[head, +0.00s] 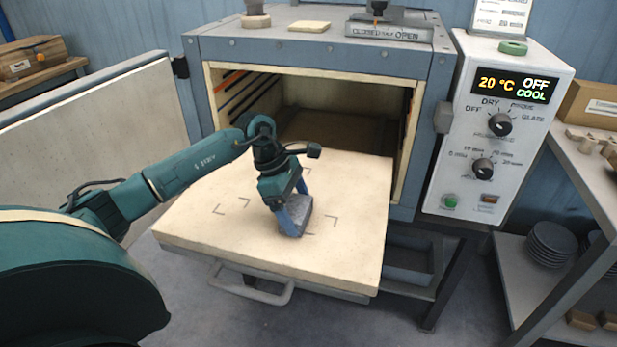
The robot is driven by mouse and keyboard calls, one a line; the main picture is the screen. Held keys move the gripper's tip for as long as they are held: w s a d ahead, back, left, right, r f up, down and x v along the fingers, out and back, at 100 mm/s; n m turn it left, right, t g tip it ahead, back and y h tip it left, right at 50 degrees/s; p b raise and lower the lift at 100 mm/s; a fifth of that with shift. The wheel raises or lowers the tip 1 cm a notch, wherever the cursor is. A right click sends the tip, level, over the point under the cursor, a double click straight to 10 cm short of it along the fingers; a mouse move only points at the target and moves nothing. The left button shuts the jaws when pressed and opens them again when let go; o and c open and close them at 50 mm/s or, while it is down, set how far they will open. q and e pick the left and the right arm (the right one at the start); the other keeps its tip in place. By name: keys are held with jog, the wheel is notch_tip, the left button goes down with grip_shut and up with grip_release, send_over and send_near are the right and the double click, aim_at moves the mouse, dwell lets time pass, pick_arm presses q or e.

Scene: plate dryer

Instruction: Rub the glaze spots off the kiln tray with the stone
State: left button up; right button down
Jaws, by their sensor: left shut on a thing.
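The kiln tray (195,225) is a pale, thick slab pulled out of the open kiln (318,58), with dark corner marks on its top. My left gripper (292,213) points down over the middle of the tray and is shut on the stone (297,217), a grey-blue block. The stone is at the tray's surface; I cannot tell whether it presses on it. I can make out no glaze spots on the bare parts of the tray; the gripper and stone hide a patch near the middle. My right gripper is not in view.
The kiln door (95,130) stands open at the left. The control box (497,125) at the right reads 20 °C, OFF, COOL. A handle (255,292) sticks out below the tray's front edge. A shelf with dark plates (550,243) stands at the far right.

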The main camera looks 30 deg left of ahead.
pick_arm(q)
notch_tip(320, 180, up, 3)
jog(key=shift+f+p, duration=0.1)
jog(key=shift+p, duration=0.5)
jog(key=shift+r, duration=0.4)
jog(key=shift+r+p, duration=0.65)
jog(key=shift+r, duration=0.1)
notch_tip(320, 180, up, 2)
jog(key=shift+r+p, duration=0.15)
jog(key=shift+p, duration=0.5)
jog(key=shift+r, duration=0.5)
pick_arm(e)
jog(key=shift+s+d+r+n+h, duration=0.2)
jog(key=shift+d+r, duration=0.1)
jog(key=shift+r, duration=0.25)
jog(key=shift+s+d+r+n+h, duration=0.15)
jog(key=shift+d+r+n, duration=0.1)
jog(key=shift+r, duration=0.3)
pick_arm(q)
jog(key=shift+f, duration=0.1)
